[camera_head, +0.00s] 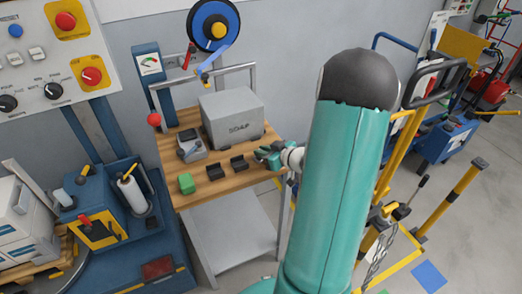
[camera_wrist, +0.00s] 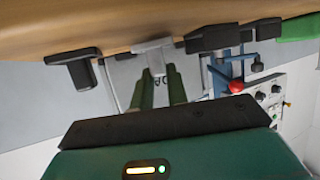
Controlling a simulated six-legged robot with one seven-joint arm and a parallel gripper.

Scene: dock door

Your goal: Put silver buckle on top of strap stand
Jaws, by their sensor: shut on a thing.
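My gripper (camera_wrist: 161,78) has its two green fingers shut on a small light-grey piece, the silver buckle (camera_wrist: 154,46), at the tabletop's edge in the wrist view. In the head view my gripper (camera_head: 266,156) is at the right part of the wooden bench, and the buckle cannot be made out. Two black stand-like blocks (camera_head: 215,172) (camera_head: 238,163) are left of it on the bench. The wrist view, which is upside down, shows dark blocks (camera_wrist: 212,38) on one side and another black piece (camera_wrist: 76,68) on the other. I cannot tell which is the strap stand.
A strap reel (camera_head: 213,26) stands behind. Yellow rails (camera_head: 450,199) are at right.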

